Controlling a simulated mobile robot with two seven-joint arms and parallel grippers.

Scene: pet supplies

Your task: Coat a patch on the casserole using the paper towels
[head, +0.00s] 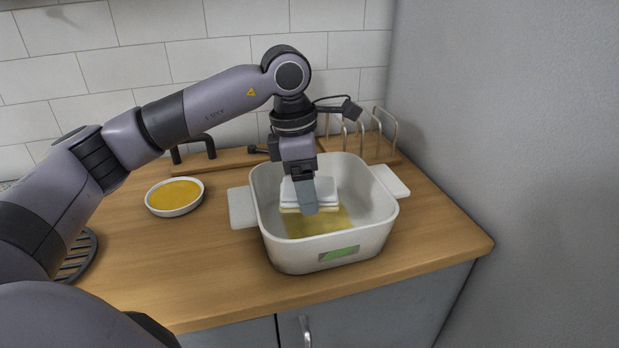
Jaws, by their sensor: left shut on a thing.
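The casserole (378,222) is a white, square, deep dish with two side handles and a small green label on its front, standing on the wooden counter. A yellowish patch (328,222) covers part of its inside floor. My left gripper (305,200) points down into the casserole and is shut on the paper towels (325,188), a folded white stack with a yellow lower edge. The towels are at or just above the patch; I cannot tell whether they touch the floor. The gripper hides part of them. My right gripper is not in view.
A white bowl of yellow liquid (175,196) stands left of the casserole. Behind are a wooden board (230,159) and a rack with metal loops (385,148). A grey wall (500,120) bounds the right. The counter's front edge is close before the casserole.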

